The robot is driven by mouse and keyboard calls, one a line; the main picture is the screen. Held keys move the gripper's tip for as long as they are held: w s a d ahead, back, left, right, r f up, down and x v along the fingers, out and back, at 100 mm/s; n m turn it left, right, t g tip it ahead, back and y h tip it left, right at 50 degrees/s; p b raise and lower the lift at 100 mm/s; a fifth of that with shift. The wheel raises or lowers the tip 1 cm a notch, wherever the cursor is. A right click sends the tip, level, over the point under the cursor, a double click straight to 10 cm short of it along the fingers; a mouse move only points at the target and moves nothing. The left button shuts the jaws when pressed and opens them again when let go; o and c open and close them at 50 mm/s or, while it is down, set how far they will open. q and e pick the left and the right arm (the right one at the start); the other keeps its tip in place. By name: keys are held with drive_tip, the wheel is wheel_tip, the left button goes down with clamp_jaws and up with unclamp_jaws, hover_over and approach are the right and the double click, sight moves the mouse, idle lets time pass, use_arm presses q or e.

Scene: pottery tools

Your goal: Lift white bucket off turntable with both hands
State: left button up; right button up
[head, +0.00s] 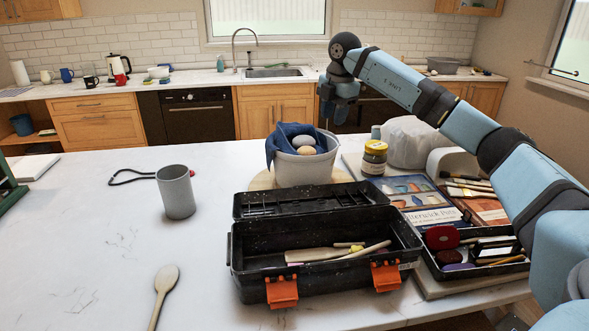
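The white bucket (302,172) stands upright on a round beige turntable (262,181) on the far side of the counter. A blue cloth (284,143) hangs over its rim, and rounded stone-like objects (304,141) lie in its top. My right gripper (335,116) is above and slightly to the right of the bucket, apart from it and pointing down. Its fingers are dark and small, so I cannot tell whether they are open. My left gripper is not in view. The black toolbox hides the near part of the turntable.
An open black toolbox (240,248) with wooden tools stands in front of the bucket. A jar (374,158), a white covered lump (408,141) and a tool tray (428,262) crowd the right.

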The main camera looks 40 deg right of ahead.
sight(329, 154)
drive_tip(key=f, duration=0.8)
drive_tip(key=w+f, duration=0.1)
drive_tip(key=f, duration=0.3)
drive_tip(key=shift+d+f, duration=0.1)
drive_tip(key=shift+f, duration=0.25)
drive_tip(key=shift+r, duration=0.1)
clamp_jaws()
